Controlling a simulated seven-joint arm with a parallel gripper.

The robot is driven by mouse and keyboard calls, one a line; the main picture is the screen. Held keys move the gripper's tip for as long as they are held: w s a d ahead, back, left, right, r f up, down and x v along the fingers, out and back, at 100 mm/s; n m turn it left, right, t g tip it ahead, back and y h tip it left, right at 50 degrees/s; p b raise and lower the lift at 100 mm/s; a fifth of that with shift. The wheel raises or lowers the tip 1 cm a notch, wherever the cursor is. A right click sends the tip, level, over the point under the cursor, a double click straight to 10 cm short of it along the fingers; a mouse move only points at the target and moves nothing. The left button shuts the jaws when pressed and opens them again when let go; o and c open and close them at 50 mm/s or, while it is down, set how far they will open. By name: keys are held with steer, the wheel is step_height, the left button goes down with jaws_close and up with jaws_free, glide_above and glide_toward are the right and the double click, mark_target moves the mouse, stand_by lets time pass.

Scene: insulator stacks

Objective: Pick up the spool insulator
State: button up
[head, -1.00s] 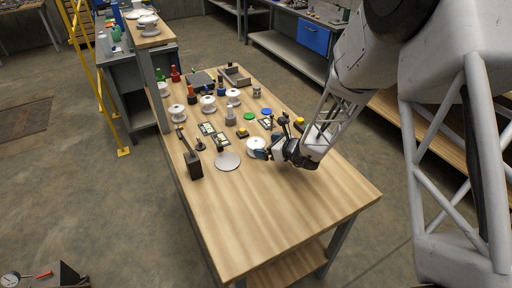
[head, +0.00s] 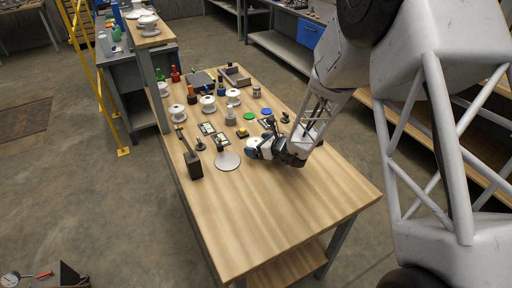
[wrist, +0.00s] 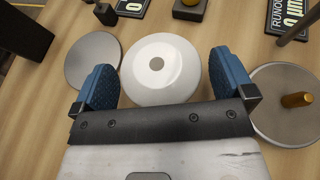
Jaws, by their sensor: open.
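A white round insulator with a central hole, which looks like the spool insulator (wrist: 135,72), stands on the wooden table between the open blue fingers of my gripper (wrist: 162,66) in the wrist view. One finger is on each side of it, the left one close to its edge; I cannot tell whether either touches. In the head view my gripper (head: 256,151) is low over the table and hides most of the insulator (head: 252,140). Its lower part is hidden in both views.
A flat grey disc (wrist: 93,60) lies left of the insulator, and a round metal base with a brass post (wrist: 290,120) stands close right of my gripper. Several white insulators (head: 208,103) and coloured parts stand farther back. The table's near end (head: 290,215) is clear.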

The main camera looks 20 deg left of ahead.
mark_target(257, 143)
steer(key=shift+w+a+f, duration=0.2)
steer(key=shift+a, duration=0.25)
steer(key=shift+c, duration=0.2)
steer(key=c, duration=1.1)
steer(key=shift+o, duration=0.2)
steer(key=shift+r, duration=0.15)
steer(key=shift+r, duration=0.7)
steer(key=shift+s+d+r, duration=0.15)
steer(key=shift+s+r, duration=0.1)
steer(key=shift+r, duration=0.25)
steer(key=shift+s+d+r, duration=0.1)
steer(key=shift+s+r, duration=0.1)
steer(key=shift+r, duration=0.3)
steer(key=s+d, duration=0.2)
steer(key=s, duration=0.2)
steer(key=s+d+r, duration=0.1)
steer(key=s+d, duration=0.2)
steer(key=s, duration=0.1)
steer(key=s+d, duration=0.2)
steer(key=s, duration=0.3)
steer(key=shift+d+r, duration=0.15)
steer(key=shift+d, duration=0.1)
